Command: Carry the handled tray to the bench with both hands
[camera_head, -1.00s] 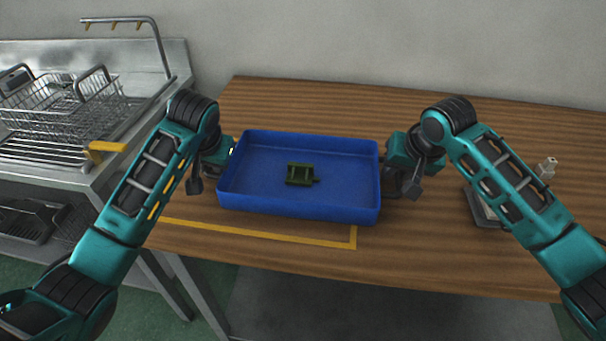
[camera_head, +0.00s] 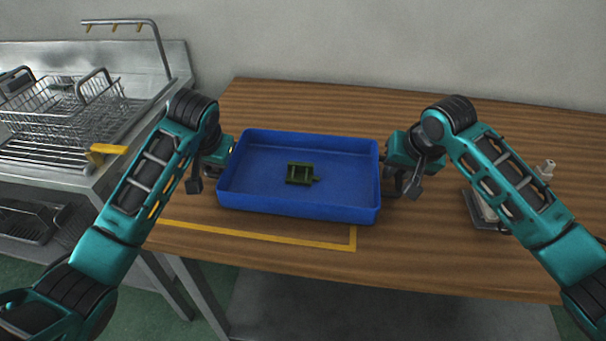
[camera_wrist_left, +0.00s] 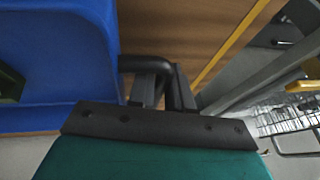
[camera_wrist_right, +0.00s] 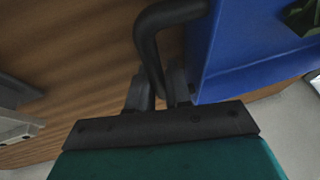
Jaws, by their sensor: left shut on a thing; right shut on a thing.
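The blue handled tray (camera_head: 300,211) is level over the wooden bench (camera_head: 480,262), inside the yellow corner line; I cannot tell whether it touches the bench top. A small dark green part (camera_head: 301,173) lies on the tray's floor. My left gripper (camera_head: 226,160) is at the tray's left end, shut on the black handle (camera_wrist_left: 146,64), as the left wrist view shows. My right gripper (camera_head: 390,172) is at the right end, shut on the other black handle (camera_wrist_right: 150,45) in the right wrist view. In the head view both handles are mostly hidden by the grippers.
A steel sink unit with a wire basket (camera_head: 70,105) stands left of the bench. A grey device (camera_head: 484,210) and a small pale fitting (camera_head: 546,168) are on the bench at the right, partly behind my right arm. The bench behind the tray is clear.

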